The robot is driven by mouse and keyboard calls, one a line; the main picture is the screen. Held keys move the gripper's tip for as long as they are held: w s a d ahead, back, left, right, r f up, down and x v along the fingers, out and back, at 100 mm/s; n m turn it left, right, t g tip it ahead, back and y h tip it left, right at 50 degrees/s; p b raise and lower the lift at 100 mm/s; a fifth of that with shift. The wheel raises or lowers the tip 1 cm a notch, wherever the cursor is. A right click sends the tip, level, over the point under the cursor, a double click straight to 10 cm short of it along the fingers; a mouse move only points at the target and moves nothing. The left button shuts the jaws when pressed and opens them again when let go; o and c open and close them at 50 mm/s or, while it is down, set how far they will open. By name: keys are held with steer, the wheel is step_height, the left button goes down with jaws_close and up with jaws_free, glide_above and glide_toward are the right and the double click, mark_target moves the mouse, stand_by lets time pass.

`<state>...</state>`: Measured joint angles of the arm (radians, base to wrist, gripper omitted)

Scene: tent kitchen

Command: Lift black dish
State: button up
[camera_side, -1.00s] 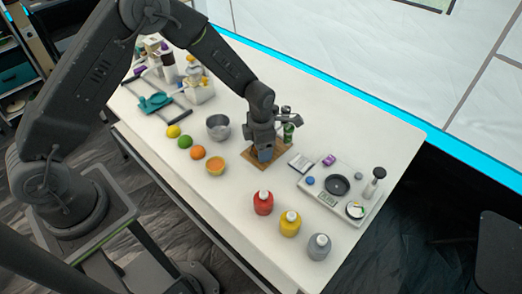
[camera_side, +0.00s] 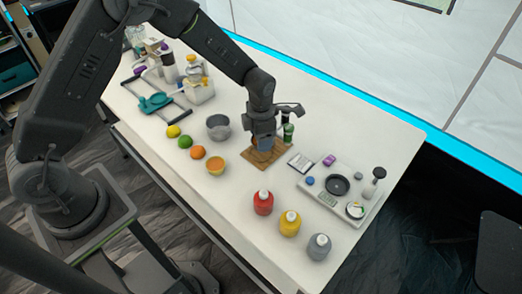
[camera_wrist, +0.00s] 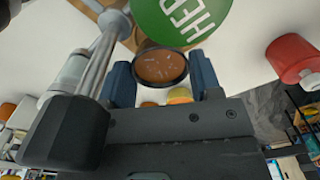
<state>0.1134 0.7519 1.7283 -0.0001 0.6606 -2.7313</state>
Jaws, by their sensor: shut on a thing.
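My gripper (camera_side: 262,143) is above the wooden board (camera_side: 279,152) in the side view. In the wrist view its two fingers (camera_wrist: 162,80) are shut on a small round black-rimmed dish (camera_wrist: 160,67) with brown contents. The dish is tilted towards the wrist camera. In the side view the gripper mostly hides it, and its gap above the board is hard to judge. A separate round black pan (camera_side: 337,184) lies on the pale scale tray to the right.
A green herb container (camera_side: 288,132) stands close behind my gripper; its green labelled top (camera_wrist: 183,18) is near the dish in the wrist view. Red (camera_side: 263,203), yellow (camera_side: 290,224) and grey (camera_side: 319,247) bottles stand in front. A metal bowl (camera_side: 218,127) is left.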

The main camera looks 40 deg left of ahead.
steer(key=shift+r, duration=2.8)
steer(key=shift+s, duration=0.1)
